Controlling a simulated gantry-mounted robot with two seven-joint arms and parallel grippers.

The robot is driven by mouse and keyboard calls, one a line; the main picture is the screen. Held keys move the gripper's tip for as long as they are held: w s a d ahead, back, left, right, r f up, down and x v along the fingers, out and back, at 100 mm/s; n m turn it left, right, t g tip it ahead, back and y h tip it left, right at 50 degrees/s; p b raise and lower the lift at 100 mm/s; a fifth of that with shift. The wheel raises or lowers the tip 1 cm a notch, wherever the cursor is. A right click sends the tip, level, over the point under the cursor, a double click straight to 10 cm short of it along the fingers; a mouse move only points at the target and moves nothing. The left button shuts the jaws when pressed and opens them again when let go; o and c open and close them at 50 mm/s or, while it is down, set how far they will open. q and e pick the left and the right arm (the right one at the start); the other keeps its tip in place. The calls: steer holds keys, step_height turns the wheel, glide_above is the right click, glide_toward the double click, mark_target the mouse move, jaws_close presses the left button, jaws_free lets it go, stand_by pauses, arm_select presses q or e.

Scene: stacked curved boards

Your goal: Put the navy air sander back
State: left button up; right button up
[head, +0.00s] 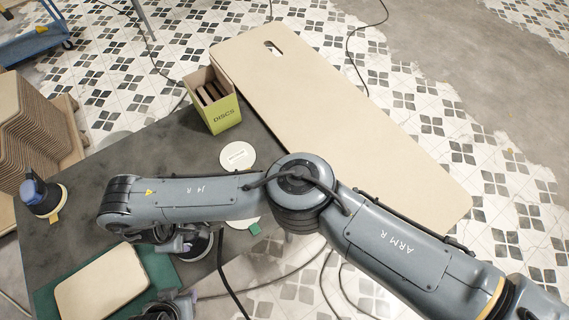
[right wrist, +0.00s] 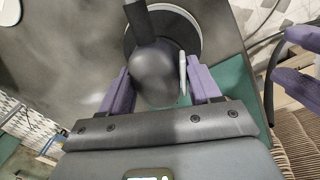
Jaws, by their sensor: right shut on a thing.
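My right gripper (right wrist: 160,92) has its purple fingers shut on the body of a dark air sander (right wrist: 157,72). In the right wrist view its body looks charcoal to black, and I cannot tell whether it is navy. Its round pad is low at the table; contact is unclear. In the head view my right arm hides most of it. A second sander (head: 39,193), dark with a bluish body, stands at the table's left side beside a yellow tag. My left gripper (right wrist: 300,62) shows partly in the right wrist view, its purple fingers apart and empty.
The dark table (head: 90,175) holds a green DISCS box (head: 224,119), a white disc (head: 238,156) and a tan board (head: 103,284) on a green mat (head: 160,265). A large pale board (head: 340,110) lies right of it. Stacked curved boards (head: 30,125) stand left. A black hose (head: 228,275) hangs at the front.

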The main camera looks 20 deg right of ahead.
steer(key=o, duration=0.8)
steer(key=shift+f, duration=0.1)
steer(key=r+p, duration=0.1)
steer(key=r, duration=0.5)
steer(key=s+r+p, duration=0.1)
steer(key=r, duration=0.2)
steer(key=shift+r+p, duration=0.3)
steer(key=shift+p, duration=0.05)
steer(key=shift+s+r, duration=0.1)
steer(key=shift+r, duration=0.55)
steer(key=shift+s, duration=0.1)
